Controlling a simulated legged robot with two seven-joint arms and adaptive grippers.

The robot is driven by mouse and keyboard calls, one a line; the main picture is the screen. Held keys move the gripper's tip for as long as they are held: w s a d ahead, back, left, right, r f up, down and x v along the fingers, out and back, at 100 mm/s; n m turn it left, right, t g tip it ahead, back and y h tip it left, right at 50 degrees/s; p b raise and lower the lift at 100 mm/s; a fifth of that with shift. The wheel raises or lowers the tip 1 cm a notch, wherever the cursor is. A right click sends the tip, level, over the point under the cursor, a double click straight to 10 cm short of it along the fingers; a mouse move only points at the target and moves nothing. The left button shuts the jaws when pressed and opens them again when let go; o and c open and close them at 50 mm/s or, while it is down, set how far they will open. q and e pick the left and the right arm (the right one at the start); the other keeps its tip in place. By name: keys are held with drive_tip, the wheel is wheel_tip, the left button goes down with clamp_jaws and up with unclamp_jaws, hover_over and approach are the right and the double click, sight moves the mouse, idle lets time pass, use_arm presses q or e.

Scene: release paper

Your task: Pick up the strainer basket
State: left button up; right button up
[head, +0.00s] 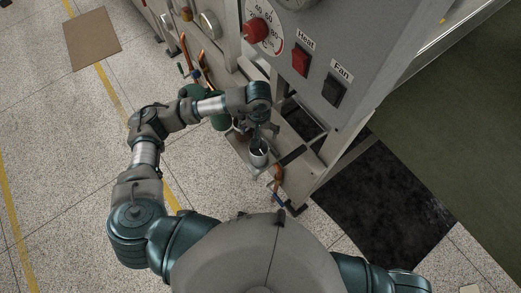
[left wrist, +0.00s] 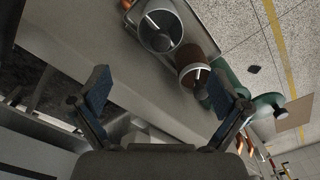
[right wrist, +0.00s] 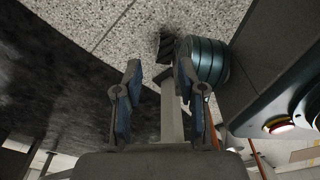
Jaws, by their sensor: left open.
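My left gripper (head: 264,133) is over the low shelf of the machine in the head view. In the left wrist view its two fingers (left wrist: 160,88) are wide apart with nothing between them. A shiny metal cup-like vessel (left wrist: 160,26) lies beyond the fingertips. A brown-sided vessel with a metal rim (left wrist: 197,62) is beside it, near the right finger. I cannot tell for sure which is the strainer basket. One pale cup (head: 259,158) shows just below the gripper in the head view. My right gripper (right wrist: 158,100) is open and empty.
The machine panel (head: 325,60) with dials and Heat and Fan switches rises close to the left gripper. A green object (head: 220,122) stands just left of the gripper. An orange-handled valve (head: 277,180) is at the shelf's front. A black mat (head: 385,205) lies at right.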

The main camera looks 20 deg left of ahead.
sight(261, 147)
use_arm(q)
drive_tip(key=f, duration=0.7)
drive_tip(key=shift+w+a+f, duration=0.2)
drive_tip(key=shift+w+a, duration=0.2)
drive_tip(key=shift+s+a+f, duration=0.1)
drive_tip(key=shift+a+f, duration=0.1)
drive_tip(key=shift+a, duration=0.05)
drive_tip(key=shift+s+f+p, duration=0.1)
drive_tip(key=shift+f+p, duration=0.2)
drive_tip(key=f, duration=0.2)
drive_tip(key=d+f, duration=0.1)
drive_tip(key=shift+f+p, duration=0.3)
drive_tip(key=shift+f, duration=0.1)
drive_tip(key=shift+d+f, duration=0.35)
drive_tip(key=shift+d, duration=0.05)
drive_tip(key=shift+a, duration=0.55)
drive_tip(key=c, duration=1.2)
drive_tip(key=shift+a+f, duration=0.1)
drive_tip(key=c, duration=0.4)
drive_tip(key=shift+c, duration=0.3)
use_arm(e)
drive_tip(key=s, duration=0.3)
drive_tip(key=shift+a+r, duration=0.15)
